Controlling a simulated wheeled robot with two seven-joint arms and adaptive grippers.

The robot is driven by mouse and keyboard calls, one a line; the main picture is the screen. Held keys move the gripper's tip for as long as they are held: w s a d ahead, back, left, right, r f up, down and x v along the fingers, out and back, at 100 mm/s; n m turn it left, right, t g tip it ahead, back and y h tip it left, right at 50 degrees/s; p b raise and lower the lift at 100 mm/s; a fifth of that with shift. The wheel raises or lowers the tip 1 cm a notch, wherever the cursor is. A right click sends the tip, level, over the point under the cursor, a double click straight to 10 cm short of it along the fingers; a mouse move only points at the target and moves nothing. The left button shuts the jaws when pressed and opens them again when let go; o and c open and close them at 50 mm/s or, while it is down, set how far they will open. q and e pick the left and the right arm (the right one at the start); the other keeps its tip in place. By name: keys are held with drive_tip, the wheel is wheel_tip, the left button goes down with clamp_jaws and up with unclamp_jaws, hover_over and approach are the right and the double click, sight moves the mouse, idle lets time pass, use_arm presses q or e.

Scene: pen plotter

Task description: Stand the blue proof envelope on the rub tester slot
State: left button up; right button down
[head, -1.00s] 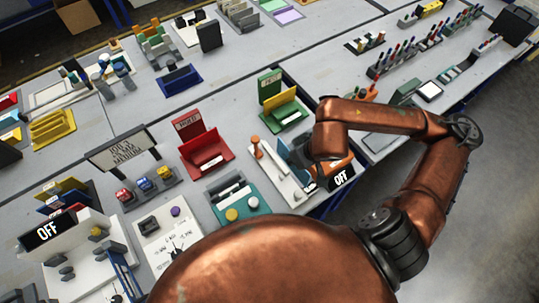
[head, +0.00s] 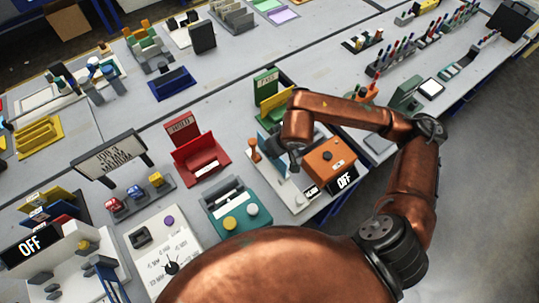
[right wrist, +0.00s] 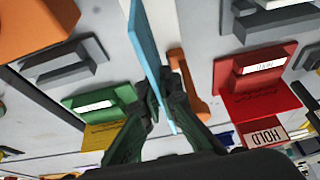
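The blue proof envelope (right wrist: 152,58) appears as a thin light-blue sheet, nearly edge-on, between the fingers of my right gripper (right wrist: 163,92) in the right wrist view. The fingers look closed on it. In the head view a small part of the blue sheet (head: 273,143) shows beside my right wrist, above the white-based station; my forearm hides the fingertips. That station has an orange box (head: 329,160), an orange upright handle (head: 254,148) and an OFF display (head: 343,181). I cannot tell which part is the rub tester slot, or whether the envelope touches anything. My left gripper is out of view.
A red HOLD holder (head: 197,153) stands left of the station, and a green holder with a yellow part (head: 270,98) behind it. A teal unit (head: 235,208) with round knobs sits in front-left. Clear grey tabletop lies between the red and green holders.

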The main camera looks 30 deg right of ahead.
sight(270, 160)
drive_tip(key=shift+w+f, duration=0.15)
drive_tip(key=shift+f, duration=0.1)
drive_tip(key=f, duration=0.3)
drive_tip(key=shift+w+f, duration=0.25)
drive_tip(key=shift+f, duration=0.05)
drive_tip(key=shift+a+b, duration=0.1)
drive_tip(key=shift+b, duration=0.25)
drive_tip(key=shift+f, duration=0.15)
drive_tip(key=c, duration=2.2)
unclamp_jaws()
drive_tip(key=shift+o, duration=0.2)
